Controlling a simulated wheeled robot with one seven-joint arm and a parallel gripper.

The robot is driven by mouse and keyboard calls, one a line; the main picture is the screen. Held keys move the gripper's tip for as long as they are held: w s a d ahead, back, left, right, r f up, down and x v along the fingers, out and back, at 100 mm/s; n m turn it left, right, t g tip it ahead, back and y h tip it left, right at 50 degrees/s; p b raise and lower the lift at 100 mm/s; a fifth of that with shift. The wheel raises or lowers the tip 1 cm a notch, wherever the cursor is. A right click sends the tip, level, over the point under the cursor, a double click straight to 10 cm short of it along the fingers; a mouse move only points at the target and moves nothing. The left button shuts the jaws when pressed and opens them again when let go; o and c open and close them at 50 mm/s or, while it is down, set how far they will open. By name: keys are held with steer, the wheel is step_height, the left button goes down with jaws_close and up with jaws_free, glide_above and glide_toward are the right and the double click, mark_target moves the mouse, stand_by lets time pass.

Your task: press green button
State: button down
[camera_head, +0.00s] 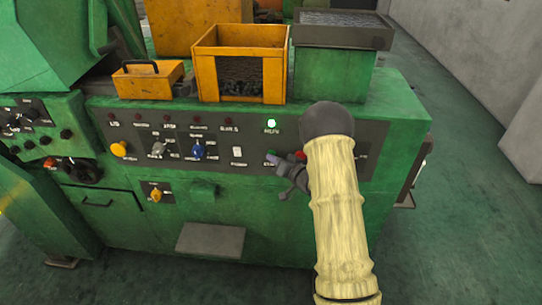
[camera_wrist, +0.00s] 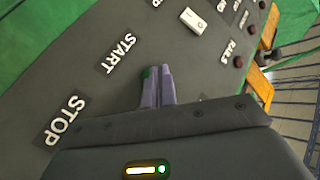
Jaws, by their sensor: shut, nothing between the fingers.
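The green button (camera_wrist: 146,73) shows in the wrist view as a small green patch near the START label (camera_wrist: 121,52), partly hidden by a fingertip. My gripper (camera_wrist: 159,70) is shut and empty, with its grey-purple fingertips right at the button. I cannot tell whether they touch it. In the head view my gripper (camera_head: 273,160) is at the front control panel (camera_head: 217,155), left of my arm, by the START label. The button is hard to make out there.
A red button (camera_head: 300,155) is close right of my gripper, partly covered by my arm. A lit green lamp (camera_head: 271,124) is above it. A white switch (camera_head: 237,152), blue knob (camera_head: 198,150) and yellow knob (camera_head: 119,149) are to the left. Orange bins (camera_head: 240,37) stand on top.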

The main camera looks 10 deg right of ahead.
steer(key=shift+s+a, duration=0.1)
steer(key=shift+s, duration=0.25)
steer(key=s, duration=0.2)
steer(key=s+a, duration=0.1)
steer(key=s, duration=0.2)
steer(key=shift+s+a+b, duration=0.35)
steer(key=shift+a+b, duration=0.05)
stand_by(0.3)
steer(key=shift+r, duration=0.1)
stand_by(0.5)
